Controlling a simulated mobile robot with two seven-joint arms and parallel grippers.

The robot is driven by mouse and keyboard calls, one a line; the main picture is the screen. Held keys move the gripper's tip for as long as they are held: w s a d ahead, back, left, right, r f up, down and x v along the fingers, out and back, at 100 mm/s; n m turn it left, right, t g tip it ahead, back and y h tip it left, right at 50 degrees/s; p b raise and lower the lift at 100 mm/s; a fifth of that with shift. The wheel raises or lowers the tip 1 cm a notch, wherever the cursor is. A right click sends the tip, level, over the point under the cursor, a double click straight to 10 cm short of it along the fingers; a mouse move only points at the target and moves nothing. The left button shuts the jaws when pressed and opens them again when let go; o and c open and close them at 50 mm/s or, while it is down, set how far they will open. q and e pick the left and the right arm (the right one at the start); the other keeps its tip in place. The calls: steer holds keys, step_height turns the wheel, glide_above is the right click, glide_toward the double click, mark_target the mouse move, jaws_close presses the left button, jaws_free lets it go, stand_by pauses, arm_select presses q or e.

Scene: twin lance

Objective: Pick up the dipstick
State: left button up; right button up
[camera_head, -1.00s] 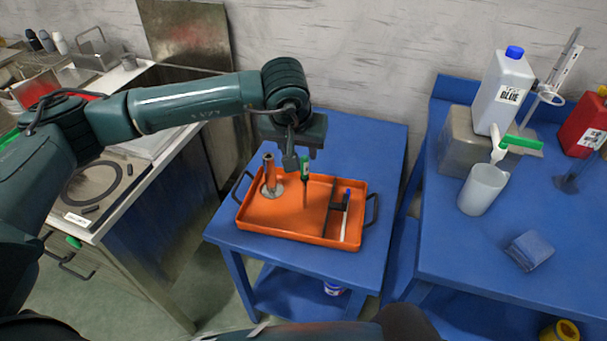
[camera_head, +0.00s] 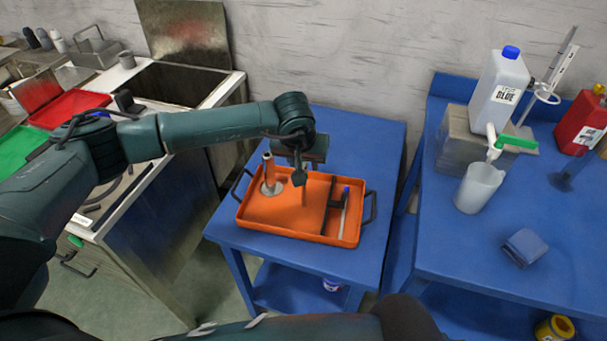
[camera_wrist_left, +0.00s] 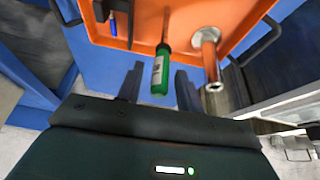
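The dipstick, with a green handle (camera_wrist_left: 160,76) and a thin rod, is at the orange tray (camera_head: 270,228). In the left wrist view the handle lies between the two fingers of my left gripper (camera_wrist_left: 159,70), with a gap visible on each side. The gripper is open. In the head view my left gripper (camera_head: 300,178) is over the tray and hides the handle; part of the rod (camera_head: 304,198) shows below it. I cannot tell whether the dipstick stands or leans. My right gripper is not in view.
A metal post on a round base (camera_head: 269,171) stands in the tray just left of the gripper. A blue-capped pen (camera_head: 345,205) lies in the tray's right compartment. The tray is on a blue table (camera_head: 368,135). Another blue table (camera_head: 460,250) at right holds a jug (camera_head: 478,188).

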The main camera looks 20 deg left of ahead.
arm_select(q)
jaws_close()
